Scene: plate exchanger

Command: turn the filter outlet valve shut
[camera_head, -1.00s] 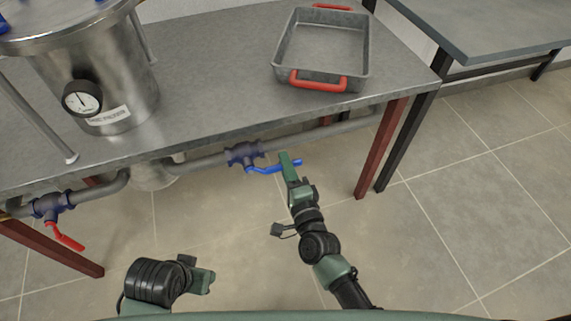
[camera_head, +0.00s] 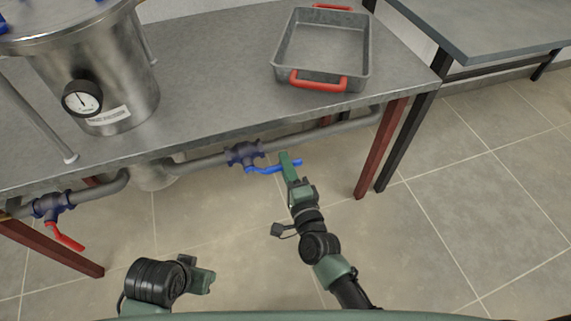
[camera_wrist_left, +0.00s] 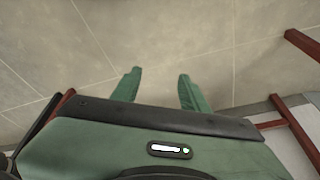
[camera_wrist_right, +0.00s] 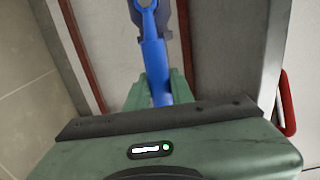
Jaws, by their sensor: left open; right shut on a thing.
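The valve with the blue handle (camera_head: 262,170) sits on the pipe under the table at the middle of the head view. Its blue handle also shows in the right wrist view (camera_wrist_right: 153,55), running down between the fingers. My right gripper (camera_head: 288,160) is shut on the blue handle near its free end. A second valve with a red handle (camera_head: 66,240) is on the pipe at the far left. I cannot tell from a label which valve is the filter outlet. My left gripper (camera_wrist_left: 158,80) is open and empty above the floor, with its fingers apart.
A steel filter vessel (camera_head: 95,75) with a gauge (camera_head: 82,99) stands on the table (camera_head: 205,95). A metal tray (camera_head: 320,50) with red handles is at the table's right. A red table leg (camera_head: 381,148) stands right of my right gripper. The floor in front is clear.

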